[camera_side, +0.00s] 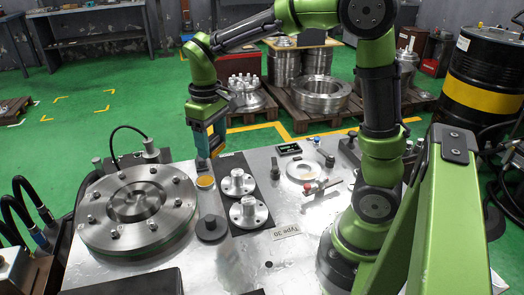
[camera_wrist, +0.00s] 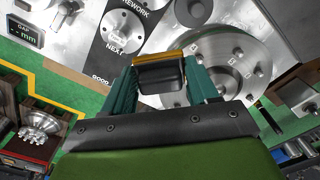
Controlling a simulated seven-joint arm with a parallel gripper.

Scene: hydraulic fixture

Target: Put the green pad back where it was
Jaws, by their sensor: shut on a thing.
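My gripper (camera_side: 209,147) points down above the metal plate, between the big round flange (camera_side: 138,203) and the black mat (camera_side: 240,160). In the wrist view my gripper (camera_wrist: 163,82) has its two teal fingers shut on a dark block (camera_wrist: 160,76) with an orange-yellow edge. I cannot make out a clearly green pad in either view.
Two small hubbed flanges (camera_side: 237,183) (camera_side: 248,212) stand on the black mat. A gauge display (camera_side: 289,149), a valve fitting (camera_side: 318,186) and a "Type 30" label (camera_side: 286,232) are to the right. The big flange, with several bolts, also shows in the wrist view (camera_wrist: 232,62).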

